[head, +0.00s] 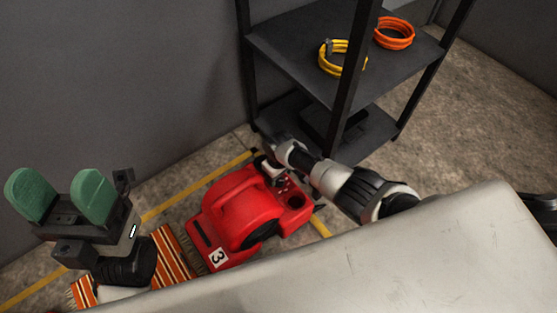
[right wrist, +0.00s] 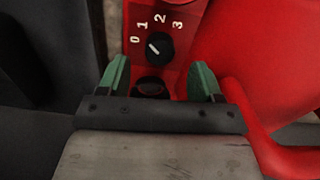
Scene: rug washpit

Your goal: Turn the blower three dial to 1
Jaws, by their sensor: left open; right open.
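The red blower (head: 240,205) with a white "3" label stands on the floor in the head view. In the right wrist view its black dial (right wrist: 160,47) sits among the marks 0, 1, 2 and 3. The dial's white line slants to the upper left, towards the 0 and 1 side; I cannot tell the exact mark. My right gripper (right wrist: 160,76) is open, its green fingers apart just below the dial and not closed on it. In the head view it is at the blower's panel end, mostly hidden. My left gripper (head: 64,190) is open and empty at the left.
A dark round part (right wrist: 152,87) lies between the right fingers, below the dial. A black shelf (head: 280,52) with yellow (head: 338,60) and orange (head: 394,34) coils stands behind the blower. A striped rug (head: 176,252) lies left of the blower. A grey wall runs behind.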

